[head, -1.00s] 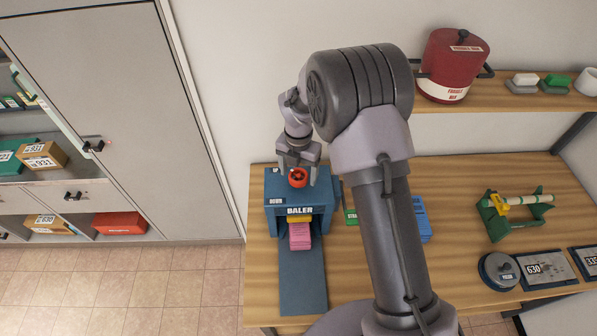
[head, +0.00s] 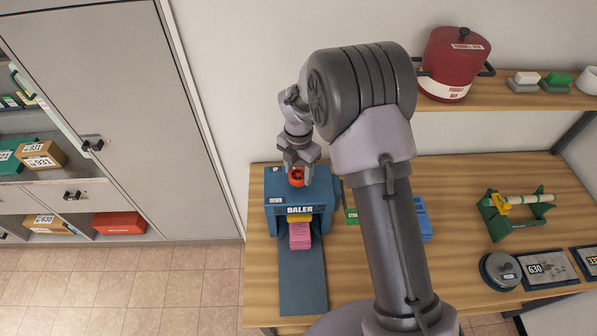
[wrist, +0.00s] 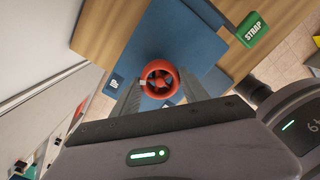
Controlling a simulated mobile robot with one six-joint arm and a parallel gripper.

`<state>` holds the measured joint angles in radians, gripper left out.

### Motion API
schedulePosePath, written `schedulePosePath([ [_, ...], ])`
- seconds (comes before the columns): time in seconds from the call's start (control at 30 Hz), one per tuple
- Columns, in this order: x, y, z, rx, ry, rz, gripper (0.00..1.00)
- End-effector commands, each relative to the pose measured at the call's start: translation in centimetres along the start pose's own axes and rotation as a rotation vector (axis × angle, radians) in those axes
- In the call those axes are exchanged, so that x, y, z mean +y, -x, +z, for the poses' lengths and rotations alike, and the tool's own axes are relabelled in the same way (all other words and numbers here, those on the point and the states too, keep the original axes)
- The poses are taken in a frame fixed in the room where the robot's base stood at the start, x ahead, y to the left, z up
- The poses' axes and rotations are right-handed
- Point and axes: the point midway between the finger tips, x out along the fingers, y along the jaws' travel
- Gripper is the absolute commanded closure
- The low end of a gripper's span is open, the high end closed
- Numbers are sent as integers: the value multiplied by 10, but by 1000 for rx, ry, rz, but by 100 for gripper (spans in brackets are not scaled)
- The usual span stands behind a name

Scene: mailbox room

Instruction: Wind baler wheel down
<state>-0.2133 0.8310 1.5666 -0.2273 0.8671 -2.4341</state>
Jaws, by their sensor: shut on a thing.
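The blue baler (head: 276,190) stands on the wooden table's left end, with "BALER" on its front. Its red wheel (head: 296,180) sits on top; it also shows in the wrist view (wrist: 170,82) as a spoked ring. My gripper (head: 297,170) points down over the baler and is shut on the wheel. In the wrist view its fingers lie on either side of the red rim. A pink stack (head: 300,236) with a yellow piece (head: 300,218) above it sits in the baler's front opening. The inside of the baler is hidden.
A green block marked "STRAP" (wrist: 252,29) and blue items (head: 424,220) lie right of the baler, partly behind my arm. A green stand (head: 512,218) is further right. A red pot (head: 452,66) is on the shelf above. A grey cabinet (head: 90,80) stands left.

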Motion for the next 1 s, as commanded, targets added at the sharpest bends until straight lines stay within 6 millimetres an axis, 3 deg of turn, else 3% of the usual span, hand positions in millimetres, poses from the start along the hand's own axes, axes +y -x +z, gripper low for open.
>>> schedulePosePath([
  [1.0, 0, 0, 1, -2, -963, 3, 88],
])
